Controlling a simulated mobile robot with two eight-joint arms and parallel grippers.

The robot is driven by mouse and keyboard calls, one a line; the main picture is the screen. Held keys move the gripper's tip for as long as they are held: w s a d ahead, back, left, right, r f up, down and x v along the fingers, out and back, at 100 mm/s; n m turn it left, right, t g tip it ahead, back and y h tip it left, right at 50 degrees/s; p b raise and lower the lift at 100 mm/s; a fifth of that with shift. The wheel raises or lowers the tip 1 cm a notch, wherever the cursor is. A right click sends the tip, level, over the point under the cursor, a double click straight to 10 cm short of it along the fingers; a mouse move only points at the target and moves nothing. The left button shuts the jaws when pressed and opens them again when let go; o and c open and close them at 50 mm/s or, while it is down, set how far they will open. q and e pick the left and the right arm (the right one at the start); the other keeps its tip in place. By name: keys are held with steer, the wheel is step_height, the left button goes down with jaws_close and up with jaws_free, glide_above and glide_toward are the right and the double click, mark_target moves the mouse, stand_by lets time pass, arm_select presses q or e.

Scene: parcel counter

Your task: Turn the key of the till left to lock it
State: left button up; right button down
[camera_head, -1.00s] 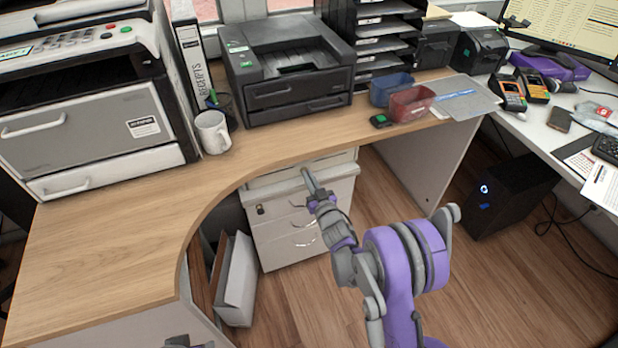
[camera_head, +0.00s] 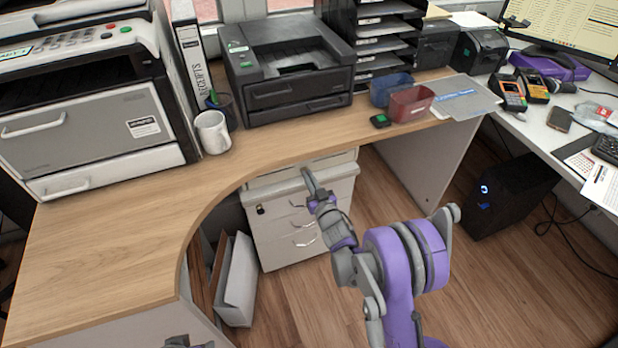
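A pale drawer unit (camera_head: 288,238) stands under the counter, with curved handles on its front. A small dark lock with a brass-coloured spot (camera_head: 260,209) sits at the upper left of its front; whether this is the till's key is too small to tell. My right gripper (camera_head: 311,183) is in front of the unit's top, to the right of the lock and apart from it in the picture. Its fingers are seen edge-on, so their opening is unclear. A grey part of my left arm (camera_head: 188,342) shows at the bottom edge; its fingers cannot be made out.
The wooden counter (camera_head: 110,225) curves around above the unit. A white mug (camera_head: 212,132), a black printer (camera_head: 288,80) and a red tray (camera_head: 410,103) stand on it. Open floor lies to the right, before a black computer (camera_head: 511,196).

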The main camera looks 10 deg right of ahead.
steer(key=shift+n, duration=0.3)
steer(key=n, duration=0.3)
steer(key=n+b, duration=0.1)
steer(key=n, duration=0.1)
steer(key=shift+a+f, duration=0.1)
steer(key=shift+a, duration=0.2)
steer(key=n, duration=0.6)
steer(key=shift+s+a+f+n, duration=0.1)
steer(key=shift+a+f+n, duration=0.1)
steer(key=shift+n, duration=0.1)
stand_by(0.3)
steer(key=c, duration=1)
jaws_free()
steer(key=shift+c, duration=0.2)
steer(key=s+d, duration=0.1)
steer(key=s, duration=0.9)
steer(key=shift+s+d, duration=0.3)
steer(key=shift+s, duration=0.05)
